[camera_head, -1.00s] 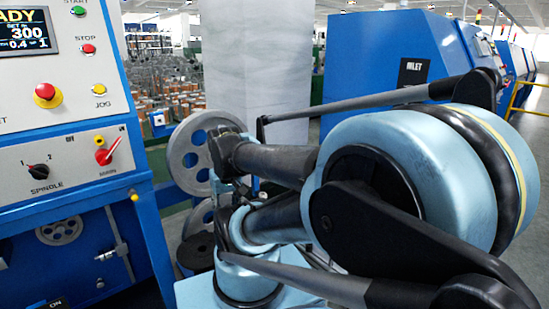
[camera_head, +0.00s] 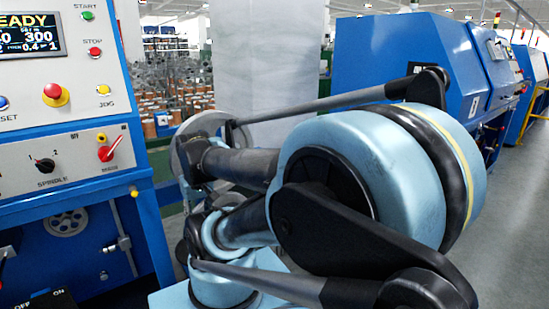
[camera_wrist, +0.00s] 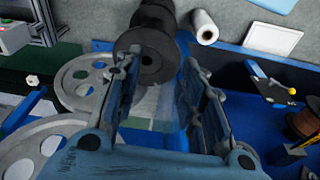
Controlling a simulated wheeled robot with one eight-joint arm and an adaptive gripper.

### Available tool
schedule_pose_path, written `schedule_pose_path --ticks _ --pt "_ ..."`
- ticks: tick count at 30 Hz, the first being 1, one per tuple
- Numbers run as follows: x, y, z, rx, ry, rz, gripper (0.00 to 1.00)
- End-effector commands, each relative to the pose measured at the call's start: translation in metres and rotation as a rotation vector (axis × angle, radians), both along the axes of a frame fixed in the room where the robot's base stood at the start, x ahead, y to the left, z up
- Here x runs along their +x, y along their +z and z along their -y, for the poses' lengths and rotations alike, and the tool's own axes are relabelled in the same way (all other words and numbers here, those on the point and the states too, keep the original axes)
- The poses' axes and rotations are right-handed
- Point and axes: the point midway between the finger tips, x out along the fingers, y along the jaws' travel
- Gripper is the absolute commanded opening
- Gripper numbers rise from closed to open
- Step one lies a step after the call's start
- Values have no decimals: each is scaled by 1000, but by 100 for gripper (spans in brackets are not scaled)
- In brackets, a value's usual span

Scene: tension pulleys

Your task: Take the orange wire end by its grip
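I cannot make out the orange wire end or its grip in either view. My gripper (camera_wrist: 160,75) is open in the wrist view, its two fingers well apart with nothing held between them. Behind the fingertips is a black spool (camera_wrist: 152,38), partly covered by the left finger. In the head view my own arm fills the middle, and I cannot make out the fingers there.
Grey spoked pulleys (camera_wrist: 80,80) lie left of my gripper. A white roll (camera_wrist: 204,27), a yellow-handled latch (camera_wrist: 270,84) and a copper-coloured spool (camera_wrist: 304,122) are to the right. The blue machine's control panel (camera_head: 60,100) stands left; another blue machine (camera_head: 390,65) stands behind my arm.

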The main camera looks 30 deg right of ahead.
Motion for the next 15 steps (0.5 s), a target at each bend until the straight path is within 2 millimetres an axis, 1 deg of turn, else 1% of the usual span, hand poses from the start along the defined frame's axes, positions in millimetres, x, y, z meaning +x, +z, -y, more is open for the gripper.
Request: schedule_pose_path --ticks 3,5,7,11,15 --pt "0 0 0 0 -1 0 37" --pt "-7 5 0 3 -10 11 37" --pt "-4 8 1 15 -40 14 37" --pt "14 18 3 59 -164 18 37" --pt "42 33 11 138 -377 27 37"
